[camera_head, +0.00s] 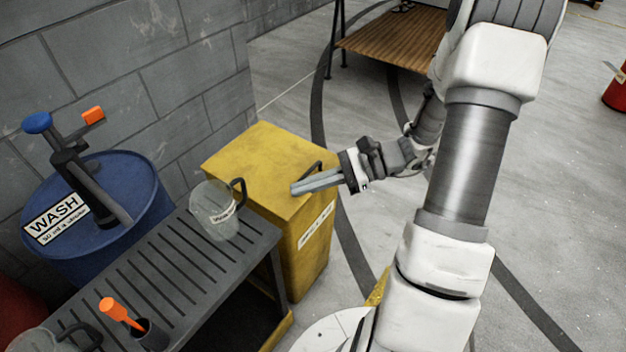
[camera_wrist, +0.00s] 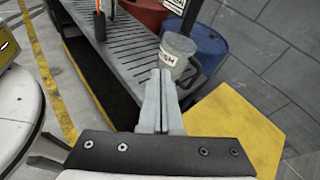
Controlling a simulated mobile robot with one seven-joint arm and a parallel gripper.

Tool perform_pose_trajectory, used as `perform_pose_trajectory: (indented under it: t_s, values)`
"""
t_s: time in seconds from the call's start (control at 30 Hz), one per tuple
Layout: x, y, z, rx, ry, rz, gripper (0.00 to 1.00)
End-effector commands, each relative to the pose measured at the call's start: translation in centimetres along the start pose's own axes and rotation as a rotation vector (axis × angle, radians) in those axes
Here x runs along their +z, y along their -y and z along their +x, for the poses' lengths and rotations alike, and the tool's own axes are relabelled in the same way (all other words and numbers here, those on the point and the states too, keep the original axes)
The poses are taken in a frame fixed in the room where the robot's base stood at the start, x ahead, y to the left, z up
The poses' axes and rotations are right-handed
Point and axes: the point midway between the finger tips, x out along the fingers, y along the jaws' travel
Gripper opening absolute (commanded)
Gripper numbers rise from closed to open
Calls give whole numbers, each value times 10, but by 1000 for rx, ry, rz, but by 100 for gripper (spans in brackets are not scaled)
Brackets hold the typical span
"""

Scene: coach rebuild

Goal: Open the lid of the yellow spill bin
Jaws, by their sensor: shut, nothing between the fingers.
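The yellow spill bin (camera_head: 262,162) stands against the grey block wall, with its flat lid down. A dark handle (camera_head: 312,168) shows at the lid's right edge, and a white label is on the front below it. My gripper (camera_head: 294,188) is shut and empty, its fingers pointing left over the lid's front edge beside the handle. Whether the fingers touch the lid or handle I cannot tell. In the wrist view the yellow lid (camera_wrist: 235,122) lies at the lower right, and my shut fingers (camera_wrist: 160,75) point toward the bench; the handle is not visible there.
A grey slatted bench (camera_head: 180,262) stands left of the bin, with a clear jug (camera_head: 212,212) near the bin and an orange-handled tool (camera_head: 118,312). A blue WASH drum (camera_head: 140,190) is behind.

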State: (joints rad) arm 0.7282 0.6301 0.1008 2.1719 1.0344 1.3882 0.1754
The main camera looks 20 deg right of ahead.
Motion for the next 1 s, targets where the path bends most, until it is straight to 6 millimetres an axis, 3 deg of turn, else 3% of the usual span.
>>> perform_pose_trajectory:
  t_s: [0.03,0.4,0.6,0.8,1.0]
  values:
    - [-25,5,-2,-57,44,30,0]
    - [-155,41,-42,-530,301,150,0]
    - [-211,44,-64,-740,376,185,0]
    - [-232,45,-73,-830,401,197,0]
    - [-229,58,-62,-832,402,196,0]
